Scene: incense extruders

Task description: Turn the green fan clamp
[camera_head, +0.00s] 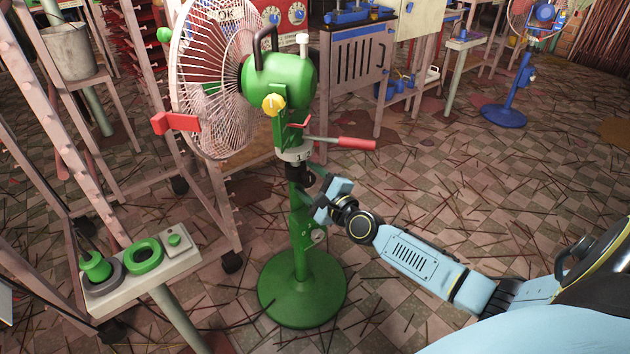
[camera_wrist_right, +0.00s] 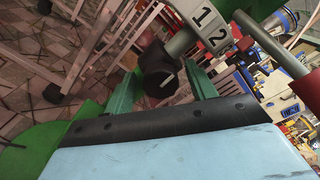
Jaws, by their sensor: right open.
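The green fan (camera_head: 282,84) stands upright on a round green base, its cage facing left. On its pole is a grey numbered ring (camera_head: 294,153), with a red-handled lever (camera_head: 357,143) pointing right. Just below the ring is a black clamp piece (camera_head: 296,171); its dark knob (camera_wrist_right: 160,80) shows in the right wrist view. My right gripper (camera_head: 312,189) is at the pole from the right, below the lever. In the wrist view its fingers are open on either side of the knob; whether they touch it is unclear. My left gripper is not in view.
A narrow stand (camera_head: 128,283) with green rings and a button is at the lower left. A pale rack with wheels stands behind the fan. A blue fan (camera_head: 508,102) is at the far right. Thin sticks litter the tiled floor; the right side is fairly free.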

